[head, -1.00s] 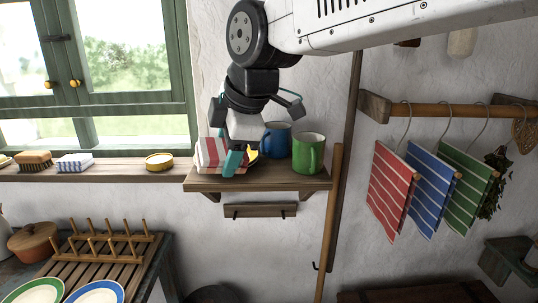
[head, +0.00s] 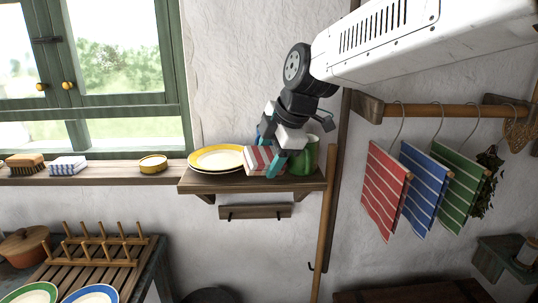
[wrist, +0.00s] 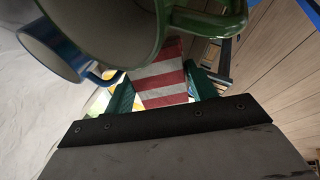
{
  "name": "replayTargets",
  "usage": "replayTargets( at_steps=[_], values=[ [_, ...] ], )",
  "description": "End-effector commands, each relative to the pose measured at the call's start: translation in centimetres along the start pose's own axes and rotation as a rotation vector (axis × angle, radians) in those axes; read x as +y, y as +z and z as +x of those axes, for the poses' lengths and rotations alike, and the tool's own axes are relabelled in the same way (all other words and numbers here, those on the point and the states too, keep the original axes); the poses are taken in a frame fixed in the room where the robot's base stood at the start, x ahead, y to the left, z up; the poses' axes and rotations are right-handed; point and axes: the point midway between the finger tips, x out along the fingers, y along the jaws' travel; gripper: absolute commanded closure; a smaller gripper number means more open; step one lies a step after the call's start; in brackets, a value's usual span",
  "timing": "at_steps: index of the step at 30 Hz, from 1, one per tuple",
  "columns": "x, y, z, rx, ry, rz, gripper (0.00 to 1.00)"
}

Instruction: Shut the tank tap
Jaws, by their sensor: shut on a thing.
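No tank or tap shows in either view. My gripper (head: 272,158) is shut on a folded red-and-white striped cloth (head: 258,161) over the wall shelf (head: 232,185). In the wrist view the cloth (wrist: 160,83) sits between the two teal fingers. The green mug (head: 308,154) stands just right of my gripper and looms close in the wrist view (wrist: 125,40). The blue mug (wrist: 50,50) is mostly hidden behind my gripper in the head view. I cannot tell whether the cloth touches the shelf.
Yellow-rimmed plates (head: 214,159) lie at the shelf's left. A brush (head: 25,164), a folded blue-striped cloth (head: 67,167) and a yellow tin (head: 153,164) are on the windowsill. Red (head: 385,192), blue and green striped towels hang from a rail at right. A wooden pole stands beside the shelf.

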Motion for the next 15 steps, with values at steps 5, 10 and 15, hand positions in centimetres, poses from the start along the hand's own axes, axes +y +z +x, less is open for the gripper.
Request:
replayTargets(
  at_steps=[5, 10, 15],
  values=[
    [0.03, 0.02, -0.07, 0.0, 0.002, 0.0, 0.62],
    [-0.08, 0.08, 0.17, 0.0, 0.002, 0.0, 0.36],
    [-0.07, 0.07, 0.15, 0.0, 0.002, 0.0, 0.22]
  ],
)
